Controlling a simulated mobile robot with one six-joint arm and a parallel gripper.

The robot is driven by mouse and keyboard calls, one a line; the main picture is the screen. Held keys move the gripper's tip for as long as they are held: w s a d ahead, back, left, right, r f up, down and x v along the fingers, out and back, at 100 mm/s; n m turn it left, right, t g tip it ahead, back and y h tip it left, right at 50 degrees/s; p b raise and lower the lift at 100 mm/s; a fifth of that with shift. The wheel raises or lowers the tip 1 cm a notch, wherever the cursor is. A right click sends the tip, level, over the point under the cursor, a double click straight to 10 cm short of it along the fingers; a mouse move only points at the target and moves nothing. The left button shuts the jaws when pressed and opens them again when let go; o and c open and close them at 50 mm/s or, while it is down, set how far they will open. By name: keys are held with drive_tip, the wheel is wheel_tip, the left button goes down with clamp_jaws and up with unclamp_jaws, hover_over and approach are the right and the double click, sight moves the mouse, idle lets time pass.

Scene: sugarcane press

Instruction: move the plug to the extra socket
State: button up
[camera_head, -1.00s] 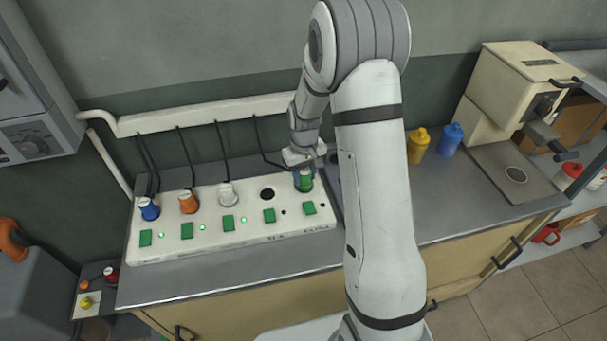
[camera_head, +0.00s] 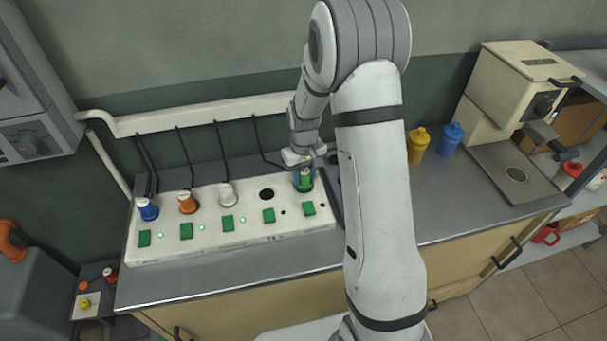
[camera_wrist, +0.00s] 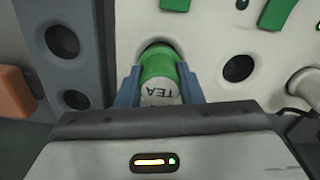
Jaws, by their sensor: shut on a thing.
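The green plug (camera_head: 305,181), labelled TEA in the wrist view (camera_wrist: 160,85), is at the rightmost socket of the white socket strip (camera_head: 165,250). My gripper (camera_wrist: 160,88) is shut on it, with a blue-grey finger on each side. The plug's far end sits in or against the dark socket opening; exact depth is hidden. An empty round socket (camera_head: 267,195) lies just left of it in the head view, and shows to the right in the wrist view (camera_wrist: 238,68).
Blue (camera_head: 148,209), orange (camera_head: 188,203) and white (camera_head: 228,195) plugs sit in the other sockets with cords behind. Green switches line the strip's front. Yellow (camera_head: 418,147) and blue (camera_head: 450,140) containers stand right of my arm, near a beige machine (camera_head: 500,85).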

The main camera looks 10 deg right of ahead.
drive_tip(key=shift+f+b, duration=0.5)
drive_tip(key=shift+f, duration=0.15)
drive_tip(key=o, duration=0.7)
drive_tip(key=shift+r, duration=0.15)
drive_tip(key=shift+r+p, duration=3.35)
drive_tip(key=shift+r, duration=2.05)
drive_tip(key=s+r+m+t, duration=0.1)
drive_tip(key=s+r+t, duration=0.1)
drive_tip(key=s+r, duration=1.1)
drive_tip(key=shift+m+t, duration=0.7)
drive_tip(key=shift+m, duration=0.1)
drive_tip(key=s+r, duration=0.1)
drive_tip(key=s, duration=0.3)
drive_tip(key=s+r, duration=0.2)
drive_tip(key=s, duration=0.2)
drive_tip(key=s+r, duration=0.2)
drive_tip(key=s, duration=0.2)
drive_tip(key=shift+s, duration=0.15)
